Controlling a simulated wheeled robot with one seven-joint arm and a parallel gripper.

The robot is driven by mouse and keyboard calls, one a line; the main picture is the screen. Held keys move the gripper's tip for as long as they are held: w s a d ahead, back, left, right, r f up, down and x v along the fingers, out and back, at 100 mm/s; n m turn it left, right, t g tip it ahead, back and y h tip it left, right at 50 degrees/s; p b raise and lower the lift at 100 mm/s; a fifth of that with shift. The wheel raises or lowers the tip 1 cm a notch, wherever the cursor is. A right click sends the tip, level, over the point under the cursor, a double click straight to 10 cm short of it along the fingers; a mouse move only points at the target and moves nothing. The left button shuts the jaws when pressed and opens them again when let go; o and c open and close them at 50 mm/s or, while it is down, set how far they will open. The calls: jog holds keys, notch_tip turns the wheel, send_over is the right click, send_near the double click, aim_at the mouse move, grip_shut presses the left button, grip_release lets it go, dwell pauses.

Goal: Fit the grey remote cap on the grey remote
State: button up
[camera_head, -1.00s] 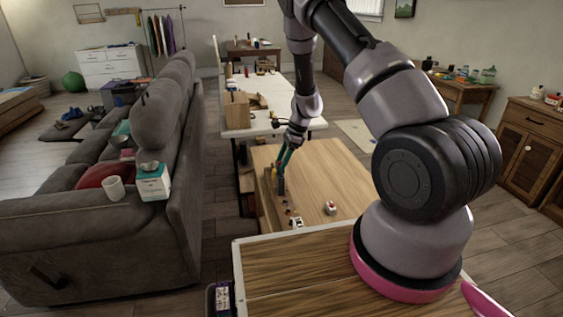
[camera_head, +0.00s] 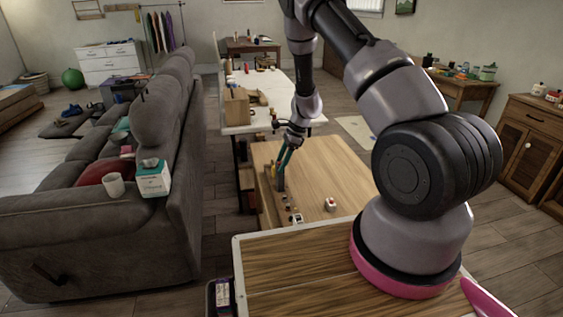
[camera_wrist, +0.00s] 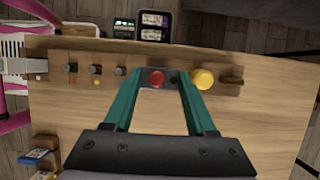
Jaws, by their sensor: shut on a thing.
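My gripper (camera_wrist: 162,73), with long teal fingers, is shut on a dark grey piece (camera_wrist: 174,79) with a round red spot in the wrist view. The piece is over or against a wooden strip along the table's edge. I cannot tell whether it is the grey remote or its cap, or whether it touches the strip. In the head view my gripper (camera_head: 283,168) points down at the left side of the near wooden table, with the dark grey piece (camera_head: 280,184) at its fingertips. I cannot make out the other grey part.
A yellow knob (camera_wrist: 203,79) stands right beside my fingers on the wooden strip (camera_wrist: 145,60). Several small dark posts (camera_wrist: 95,70) stand to the left. A white-and-red item (camera_head: 330,204) lies on the table (camera_head: 325,170), whose middle is clear. A grey sofa (camera_head: 180,240) stands left.

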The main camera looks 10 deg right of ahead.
jog(key=shift+f, duration=0.2)
jog(key=o, duration=1.3)
jog(key=shift+c, duration=0.2)
jog(key=v, duration=1.1)
jog(key=s+a+r+n+t, duration=0.1)
jog(key=s+r+n, duration=0.3)
jog(key=r, duration=0.9)
jog(key=s+r+n+t, duration=0.2)
jog(key=s+r, duration=0.4)
jog(key=r, duration=0.6)
jog(key=s+d+r+n+t+h, duration=0.1)
jog(key=s+r+n, duration=0.3)
jog(key=s, duration=0.6)
jog(key=s+d+r+n+t+h, duration=0.1)
jog(key=s+r+n+t, duration=0.2)
jog(key=s+r, duration=0.4)
jog(key=s+n, duration=0.1)
jog(key=s, duration=0.2)
jog(key=shift+r+h, duration=0.3)
jog(key=shift+r, duration=0.05)
